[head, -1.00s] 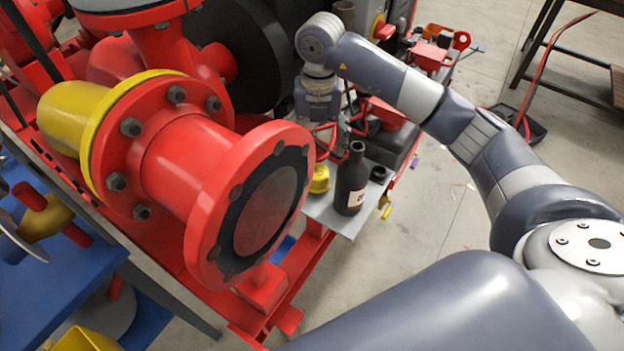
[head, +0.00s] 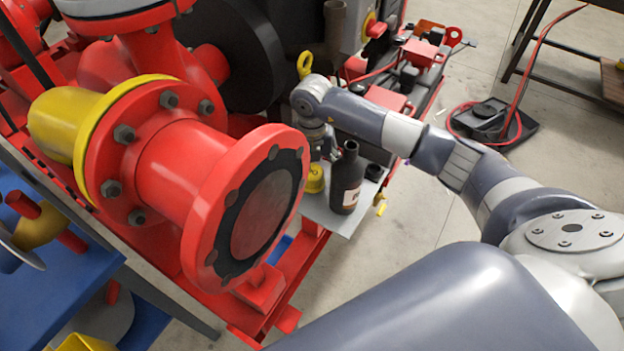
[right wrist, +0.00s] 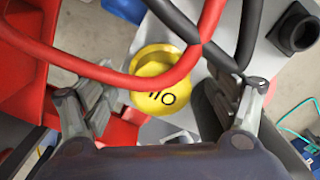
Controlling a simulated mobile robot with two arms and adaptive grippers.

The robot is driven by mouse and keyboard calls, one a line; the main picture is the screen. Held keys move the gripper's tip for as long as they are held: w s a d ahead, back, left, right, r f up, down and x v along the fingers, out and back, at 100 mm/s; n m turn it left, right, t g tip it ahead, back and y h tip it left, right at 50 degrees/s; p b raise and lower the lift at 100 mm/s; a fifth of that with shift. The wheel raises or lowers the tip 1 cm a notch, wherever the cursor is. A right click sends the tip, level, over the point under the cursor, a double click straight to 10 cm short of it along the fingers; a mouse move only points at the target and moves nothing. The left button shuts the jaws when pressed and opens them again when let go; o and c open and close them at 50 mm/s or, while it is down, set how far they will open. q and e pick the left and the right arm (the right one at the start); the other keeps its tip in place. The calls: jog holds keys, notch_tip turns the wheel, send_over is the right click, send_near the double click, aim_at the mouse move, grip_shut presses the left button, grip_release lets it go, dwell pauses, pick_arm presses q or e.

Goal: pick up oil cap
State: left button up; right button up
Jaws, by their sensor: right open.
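The yellow oil cap (head: 316,179) sits on a grey ledge of the red skid, left of a dark bottle (head: 346,180). In the right wrist view the cap (right wrist: 166,86) shows dark lettering on its top. My right gripper (head: 322,146) is just above the cap, partly hidden by the bottle's neck in the head view. In the right wrist view its fingers (right wrist: 158,104) are spread open on either side of the cap, with nothing held. My left gripper is not in view.
A large red flanged pipe (head: 190,165) is on the left. Open floor lies right of the ledge.

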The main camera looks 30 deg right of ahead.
aim_at(312, 169)
jog(key=shift+f, duration=0.35)
jog(key=c, duration=1.3)
jog(key=shift+o, duration=0.2)
jog(key=shift+r, duration=0.1)
notch_tip(312, 169, up, 18)
